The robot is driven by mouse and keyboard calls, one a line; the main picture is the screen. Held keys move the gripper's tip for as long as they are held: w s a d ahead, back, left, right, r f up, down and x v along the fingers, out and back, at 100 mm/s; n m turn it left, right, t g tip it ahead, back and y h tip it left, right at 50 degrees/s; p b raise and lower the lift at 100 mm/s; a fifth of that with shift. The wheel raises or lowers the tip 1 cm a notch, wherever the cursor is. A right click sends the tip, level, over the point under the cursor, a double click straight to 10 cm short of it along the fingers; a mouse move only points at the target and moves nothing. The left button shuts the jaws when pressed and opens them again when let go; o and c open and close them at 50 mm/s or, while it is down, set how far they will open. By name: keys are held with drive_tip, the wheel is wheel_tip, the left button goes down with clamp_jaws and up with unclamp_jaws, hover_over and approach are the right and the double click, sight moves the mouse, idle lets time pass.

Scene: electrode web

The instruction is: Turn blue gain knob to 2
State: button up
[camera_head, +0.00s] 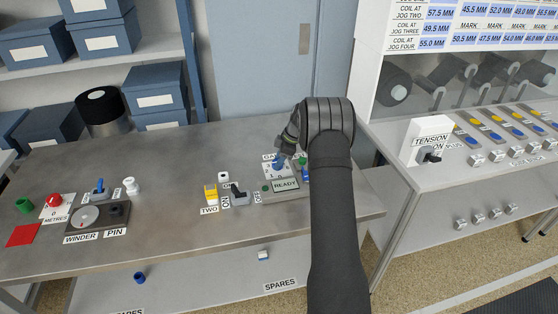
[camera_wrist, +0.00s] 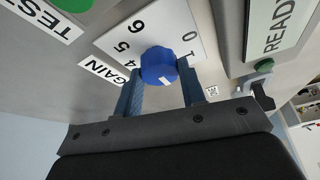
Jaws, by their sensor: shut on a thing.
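The blue gain knob (camera_wrist: 158,64) sits on a white dial plate (camera_wrist: 172,22) in the wrist view. My gripper (camera_wrist: 161,78) is shut on the knob, one blue-grey finger at each side. A white mark on the knob faces down in the picture, towards my gripper's palm. The numbers 0, 1, 4, 5 and 6 show around it; 2 and 3 cannot be made out. In the head view the knob (camera_head: 278,161) is partly covered by my gripper (camera_head: 284,148), which points down at the bench panel.
The READY display (camera_head: 286,186) stands close beside the dial. A green TEST button (camera_wrist: 75,3) is on the dial's other side in the wrist view. A black-handled lever (camera_head: 238,194) and a yellow block (camera_head: 211,194) stand to the left.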

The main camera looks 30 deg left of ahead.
drive_tip(key=o, duration=1)
drive_tip(key=v, duration=1.7)
drive_tip(key=shift+r, duration=0.2)
drive_tip(key=x, duration=1.7)
drive_tip(key=shift+f, duration=0.2)
